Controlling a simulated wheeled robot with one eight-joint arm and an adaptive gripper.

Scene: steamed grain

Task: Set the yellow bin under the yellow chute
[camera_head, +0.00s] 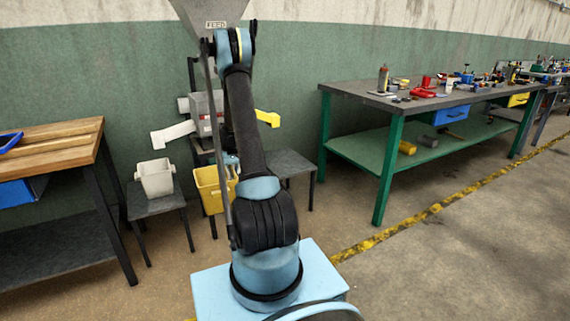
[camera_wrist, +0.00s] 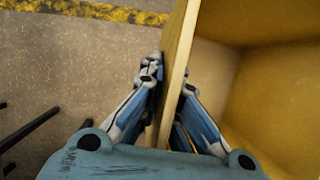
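The yellow bin (camera_head: 209,192) is in front of the machine, between the two stools, and appears to hang above the floor. In the wrist view one yellow bin wall (camera_wrist: 181,50) stands between the fingers of my gripper (camera_wrist: 170,80), with the hollow inside to the right. My gripper is shut on this wall; in the head view it is mostly hidden behind my arm, near the bin's rim (camera_head: 231,160). The yellow chute (camera_head: 267,118) slopes out to the right of the machine. Below it stands a dark stool (camera_head: 290,162) with a bare visible top.
A white chute (camera_head: 172,134) points left, above a white bin (camera_head: 155,178) on another dark stool (camera_head: 157,205). The grey machine (camera_head: 206,107) is partly behind my arm. A wooden workbench (camera_head: 50,146) stands left, a green-legged bench (camera_head: 385,150) right. Floor at the right front is clear.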

